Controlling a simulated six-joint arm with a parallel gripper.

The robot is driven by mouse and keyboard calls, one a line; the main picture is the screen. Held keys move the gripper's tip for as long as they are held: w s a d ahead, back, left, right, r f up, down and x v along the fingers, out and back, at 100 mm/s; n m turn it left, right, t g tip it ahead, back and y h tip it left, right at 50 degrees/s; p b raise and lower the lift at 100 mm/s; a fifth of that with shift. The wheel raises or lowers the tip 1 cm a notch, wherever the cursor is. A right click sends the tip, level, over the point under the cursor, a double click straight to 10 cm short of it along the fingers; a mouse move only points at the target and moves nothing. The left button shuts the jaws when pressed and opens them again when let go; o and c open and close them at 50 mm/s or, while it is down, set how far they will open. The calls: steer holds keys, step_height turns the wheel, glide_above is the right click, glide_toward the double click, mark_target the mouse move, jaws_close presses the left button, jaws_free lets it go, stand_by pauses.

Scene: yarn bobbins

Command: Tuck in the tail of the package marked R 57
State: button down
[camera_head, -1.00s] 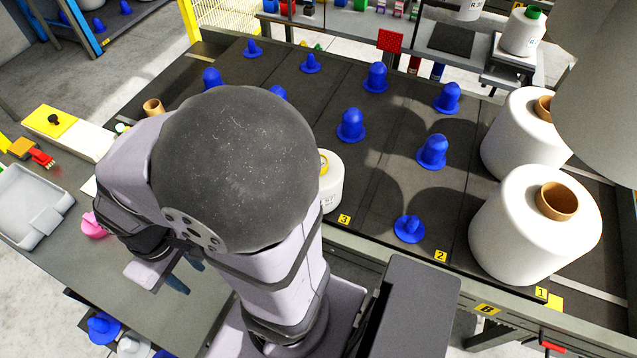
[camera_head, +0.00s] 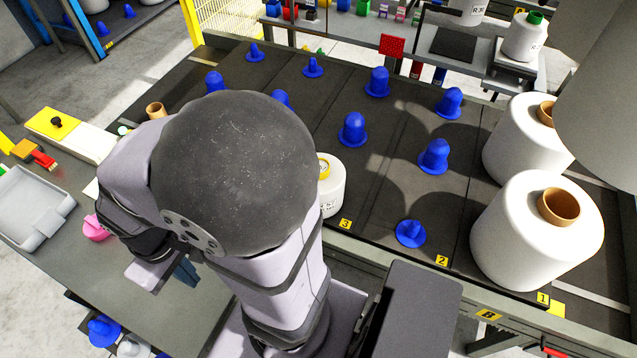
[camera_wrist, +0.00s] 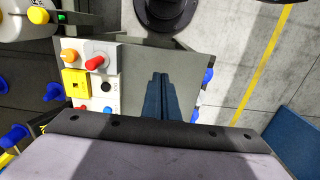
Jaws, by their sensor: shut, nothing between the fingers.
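A white yarn package (camera_head: 332,198) with a yellow core stands near the row marked 3, partly behind my arm in the head view. Its dark label is only partly readable, starting with R 5. In the wrist view a white package (camera_wrist: 18,22) with a yellow core end shows at the top left corner, cut off by the edge; I cannot tell if it is the same one. No loose yarn tail can be made out. My gripper (camera_head: 187,273) is over the grey bench, apart from the package. Its blue fingers (camera_wrist: 162,95) are together and empty.
Two large white packages (camera_head: 528,228) (camera_head: 522,140) stand at the right. Several blue pegs (camera_head: 352,130) stick up from the dark table. A white tray (camera_head: 30,215), a pink object (camera_head: 95,228) and a white panel with coloured knobs (camera_wrist: 92,78) are near my gripper.

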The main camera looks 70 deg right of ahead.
steer(key=w+d+f+m+p, duration=0.15)
steer(key=d+m, duration=0.35)
steer(key=d, duration=0.5)
steer(key=w+d+f+m+p, duration=0.1)
steer(key=w+d+m, duration=0.3)
steer(key=d, duration=0.7)
steer(key=s+d+f+m, duration=0.2)
steer(key=s+d+m, duration=0.1)
steer(key=d, duration=0.3)
steer(key=s+d+f+m+p, duration=0.1)
steer(key=s+d+f+m, duration=0.1)
steer(key=s+d, duration=0.3)
steer(key=s+d+f+m, duration=0.2)
steer(key=s+d+m, duration=0.1)
steer(key=d, duration=0.4)
steer(key=shift+s+f+m+p, duration=0.15)
steer(key=shift+s+m+p, duration=0.2)
steer(key=shift+s, duration=0.35)
steer(key=shift+s+d+f, duration=0.15)
steer(key=shift+s+d, duration=0.05)
steer(key=shift+f, duration=0.15)
steer(key=shift+f+b, duration=2.4)
steer(key=shift+f, duration=0.25)
steer(key=shift+a+r, duration=0.1)
